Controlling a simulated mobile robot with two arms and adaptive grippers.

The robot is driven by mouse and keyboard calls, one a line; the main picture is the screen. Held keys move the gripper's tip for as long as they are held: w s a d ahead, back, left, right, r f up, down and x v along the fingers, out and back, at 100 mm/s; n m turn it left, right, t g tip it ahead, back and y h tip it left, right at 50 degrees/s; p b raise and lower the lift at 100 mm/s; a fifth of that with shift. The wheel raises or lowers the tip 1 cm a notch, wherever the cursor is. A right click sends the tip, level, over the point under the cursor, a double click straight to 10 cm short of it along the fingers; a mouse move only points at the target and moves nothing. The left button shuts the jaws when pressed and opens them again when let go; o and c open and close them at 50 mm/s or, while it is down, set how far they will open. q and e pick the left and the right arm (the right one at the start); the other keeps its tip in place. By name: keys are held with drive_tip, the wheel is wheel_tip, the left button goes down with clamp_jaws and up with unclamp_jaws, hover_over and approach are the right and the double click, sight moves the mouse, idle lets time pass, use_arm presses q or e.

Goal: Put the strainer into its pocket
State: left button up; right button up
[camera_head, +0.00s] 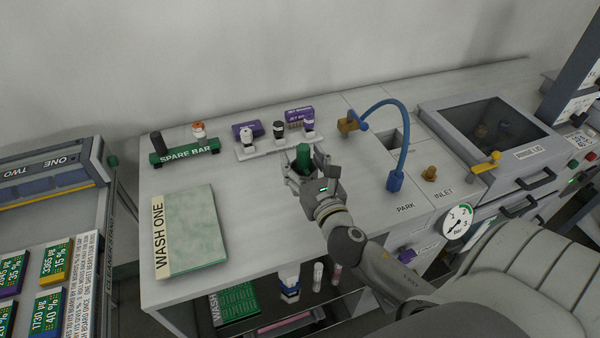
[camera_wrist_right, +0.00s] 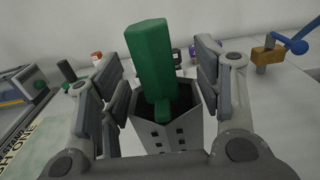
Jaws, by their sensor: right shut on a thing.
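The strainer looks like a grey box with small square holes, an open dark top and an upright green handle (camera_head: 303,154). In the right wrist view its green handle (camera_wrist_right: 152,60) rises above the grey body (camera_wrist_right: 168,138). My right gripper (camera_head: 308,172) is shut on the strainer, with a finger on each side in the wrist view. I cannot tell whether the strainer's underside touches the counter. A square dark opening (camera_head: 391,140), perhaps the pocket, lies in the counter to the right of the gripper. My left gripper is not in view.
A blue hose (camera_head: 385,106) arches beside the opening, ending near the PARK label. A brass fitting (camera_head: 430,173) stands near INLET. Behind the gripper is a white rack (camera_head: 265,149) with small bottles. The green WASH ONE board (camera_head: 200,230) lies left. A lidded basin (camera_head: 490,125) is right.

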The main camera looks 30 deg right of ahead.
sight(301, 165)
drive_tip(key=w+f, duration=0.1)
drive_tip(key=f, duration=0.1)
drive_tip(key=w+d+f+b, duration=0.1)
drive_tip(key=f, duration=0.2)
drive_tip(key=w+f, duration=0.1)
drive_tip(key=f, duration=0.1)
drive_tip(key=shift+w+d+f+b, duration=0.1)
drive_tip(key=shift+d+f+b, duration=0.2)
drive_tip(key=shift+b, duration=0.1)
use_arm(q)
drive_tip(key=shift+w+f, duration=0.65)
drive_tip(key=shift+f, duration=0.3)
use_arm(e)
drive_tip(key=shift+f, duration=0.2)
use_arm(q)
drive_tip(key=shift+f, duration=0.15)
use_arm(e)
drive_tip(key=o, duration=1.1)
drive_tip(key=shift+r, duration=0.1)
